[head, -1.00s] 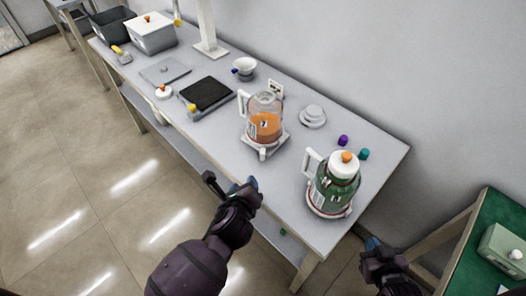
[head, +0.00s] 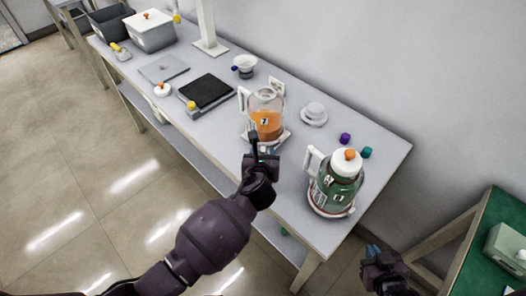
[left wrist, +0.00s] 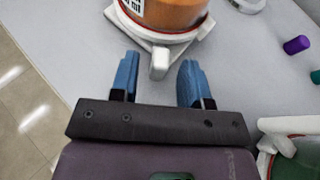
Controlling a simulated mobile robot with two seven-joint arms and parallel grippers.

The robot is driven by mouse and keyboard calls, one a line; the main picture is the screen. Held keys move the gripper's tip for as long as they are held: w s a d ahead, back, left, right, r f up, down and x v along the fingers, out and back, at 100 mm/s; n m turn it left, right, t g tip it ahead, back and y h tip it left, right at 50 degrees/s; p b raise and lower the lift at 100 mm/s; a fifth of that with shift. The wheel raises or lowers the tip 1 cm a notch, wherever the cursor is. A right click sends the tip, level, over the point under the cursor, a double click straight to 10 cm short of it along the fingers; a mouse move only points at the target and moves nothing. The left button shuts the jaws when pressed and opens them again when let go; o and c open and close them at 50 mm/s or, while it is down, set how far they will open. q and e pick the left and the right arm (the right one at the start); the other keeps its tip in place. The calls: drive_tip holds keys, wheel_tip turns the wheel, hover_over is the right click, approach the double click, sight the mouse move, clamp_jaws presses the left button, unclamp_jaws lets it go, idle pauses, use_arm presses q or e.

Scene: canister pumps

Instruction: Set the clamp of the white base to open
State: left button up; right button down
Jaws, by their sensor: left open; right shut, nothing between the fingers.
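The white base (head: 284,136) stands on the grey bench under a clear canister of orange liquid (head: 267,122). In the left wrist view the white base (left wrist: 185,50) has a short white lever (left wrist: 159,66) sticking out toward me, apparently its clamp. My left gripper (head: 264,152) is at the front of this base and hides the lever in the head view. In the left wrist view its blue fingers (left wrist: 158,80) are open, with the lever's end between and just ahead of them. My right gripper (head: 373,252) is shut and empty, off the bench's right end.
A green canister with a white lid (head: 343,165) stands to the right on the bench. Purple (head: 345,138) and teal (head: 367,152) knobs and a white round lid (head: 314,112) lie behind. A black-topped plate (head: 206,92) is left. A green-topped table (head: 480,265) is far right.

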use_arm(q)
drive_tip(key=shift+x, duration=1.25)
clamp_jaws()
